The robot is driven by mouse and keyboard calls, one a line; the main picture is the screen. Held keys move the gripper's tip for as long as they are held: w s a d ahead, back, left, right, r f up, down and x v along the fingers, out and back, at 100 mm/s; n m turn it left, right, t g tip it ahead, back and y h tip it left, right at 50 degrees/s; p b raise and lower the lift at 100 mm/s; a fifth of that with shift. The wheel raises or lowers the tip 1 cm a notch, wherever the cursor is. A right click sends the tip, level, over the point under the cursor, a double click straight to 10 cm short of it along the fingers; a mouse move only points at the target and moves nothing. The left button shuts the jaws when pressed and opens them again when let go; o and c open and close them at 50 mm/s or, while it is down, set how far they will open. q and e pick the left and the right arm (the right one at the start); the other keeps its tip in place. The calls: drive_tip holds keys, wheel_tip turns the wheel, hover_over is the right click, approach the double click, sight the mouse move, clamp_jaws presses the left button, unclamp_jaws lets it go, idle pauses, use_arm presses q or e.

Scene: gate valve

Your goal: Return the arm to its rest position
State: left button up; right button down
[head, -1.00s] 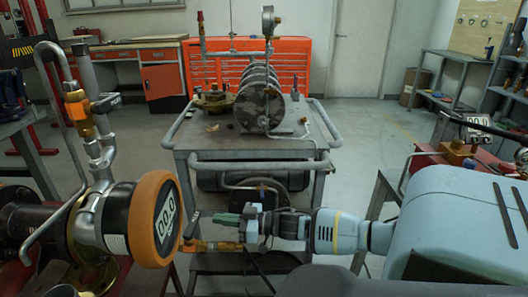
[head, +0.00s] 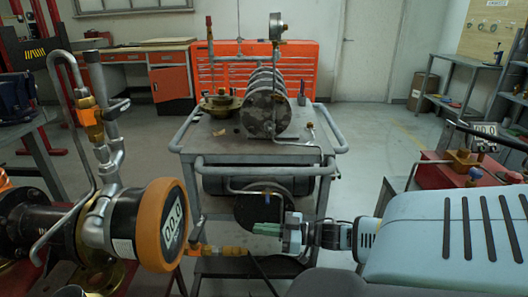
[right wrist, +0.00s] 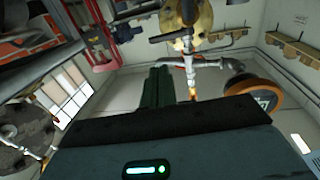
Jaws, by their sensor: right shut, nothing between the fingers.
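My right gripper (head: 268,229) is in the lower middle of the head view, with its green fingers pointing left. The fingers are closed together with nothing between them. In the right wrist view the closed dark green fingers (right wrist: 155,88) point up past the dark palm. A pipe assembly (head: 105,150) with an orange-rimmed digital gauge (head: 172,222) stands at the left, apart from the gripper. The same kind of round orange-rimmed gauge shows in the right wrist view (right wrist: 262,92). My left gripper is not in view.
A grey cart (head: 255,150) carrying a dark ribbed cylinder (head: 265,112) stands behind the gripper. An orange hand valve (head: 222,250) on a pipe lies close to the left of the fingers. Floor shows between cart and shelves.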

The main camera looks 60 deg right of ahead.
idle(0.5)
drive_tip(key=s+a+f+m+g+h, duration=0.3)
drive_tip(key=s+a+f+g+h, duration=0.1)
drive_tip(key=s+a+f, duration=1.15)
drive_tip(key=s+a+f+g+h, duration=0.1)
drive_tip(key=s+a+f+g, duration=0.2)
drive_tip(key=s+a, duration=0.5)
drive_tip(key=s+a+f+g+h, duration=0.1)
drive_tip(key=s+a+f+g, duration=0.15)
drive_tip(key=s+a, duration=0.55)
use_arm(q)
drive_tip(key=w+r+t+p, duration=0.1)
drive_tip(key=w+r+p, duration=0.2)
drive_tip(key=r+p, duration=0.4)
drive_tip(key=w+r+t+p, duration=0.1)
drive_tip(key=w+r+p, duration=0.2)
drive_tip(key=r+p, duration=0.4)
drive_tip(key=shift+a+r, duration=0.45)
use_arm(e)
drive_tip(key=w+d+r+t, duration=0.1)
drive_tip(key=w+r, duration=0.1)
drive_tip(key=r, duration=0.5)
drive_tip(key=w+d+r+t, duration=0.1)
drive_tip(key=w+d+r, duration=0.1)
drive_tip(key=r, duration=0.6)
drive_tip(key=shift+w, duration=0.15)
drive_tip(key=shift+r, duration=0.1)
